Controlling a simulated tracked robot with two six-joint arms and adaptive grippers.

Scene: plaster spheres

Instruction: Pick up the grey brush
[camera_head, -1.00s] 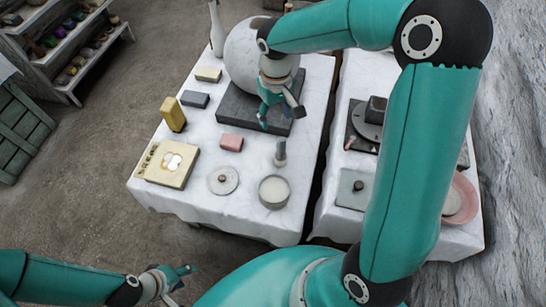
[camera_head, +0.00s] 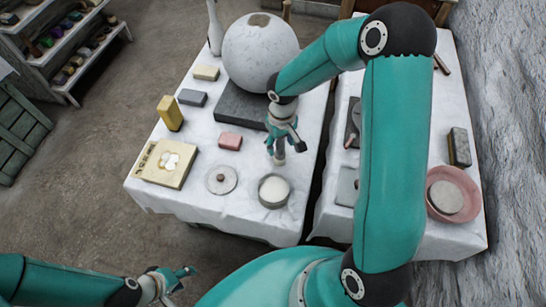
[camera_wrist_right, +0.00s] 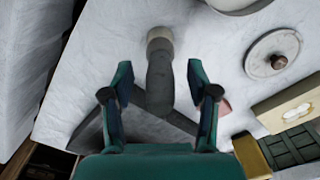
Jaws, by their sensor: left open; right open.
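The grey brush (camera_wrist_right: 159,80) has a dark grey handle and a paler end. In the right wrist view it is between the two spread fingers of my right gripper (camera_wrist_right: 158,72), with a gap on each side. The handle points toward the gripper and the brush seems to stand upright on the white cloth. In the head view my right gripper (camera_head: 284,146) is open above the brush and hides most of it; its pale lower part (camera_head: 279,160) shows. My left gripper (camera_head: 183,280) is open and empty at the lower left, away from the table.
A bowl (camera_head: 273,191) stands just in front of the brush. A round lid (camera_head: 222,179), a pink block (camera_head: 229,141) and a yellow box (camera_head: 166,164) are to the left. Behind are a dark slab (camera_head: 238,106) and a large plaster sphere (camera_head: 260,52). A second table stands right.

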